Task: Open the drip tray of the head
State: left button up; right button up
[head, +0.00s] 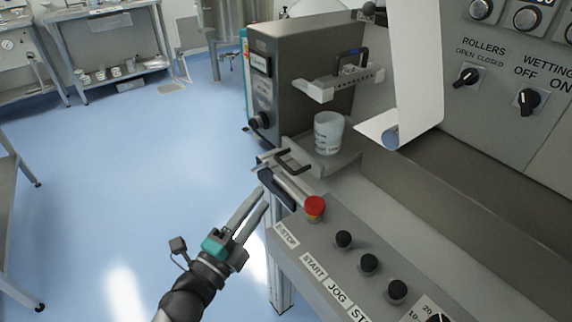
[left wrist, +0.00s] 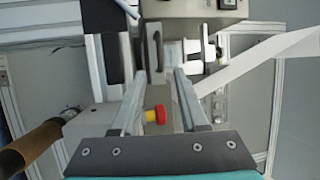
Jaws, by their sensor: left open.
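The head is a grey box unit (head: 300,65) with a light nozzle bar (head: 340,84) on its right side. Below it is a shallow grey drip tray (head: 338,164) with a dark bow handle (head: 294,163) at its near end. A translucent cup (head: 329,133) stands over the tray. My left gripper (head: 264,197) is open and empty, just below and left of the handle in the head view. In the left wrist view, a dark handle (left wrist: 154,52) appears just beyond the gap between my fingertips (left wrist: 161,72). I see no contact. My right gripper is out of view.
A red stop button (head: 315,206) is close to my left fingers; it also shows in the left wrist view (left wrist: 156,115). A control panel (head: 330,262) with black knobs lies to the right. A white web (head: 412,80) hangs behind. Blue floor (head: 130,170) is open at left.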

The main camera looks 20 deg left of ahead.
aim_at(285, 164)
pick_arm(q)
jog(key=x, duration=1.1)
jog(key=shift+w, duration=0.1)
jog(key=shift+c, duration=0.3)
grip_shut()
dwell(0.8)
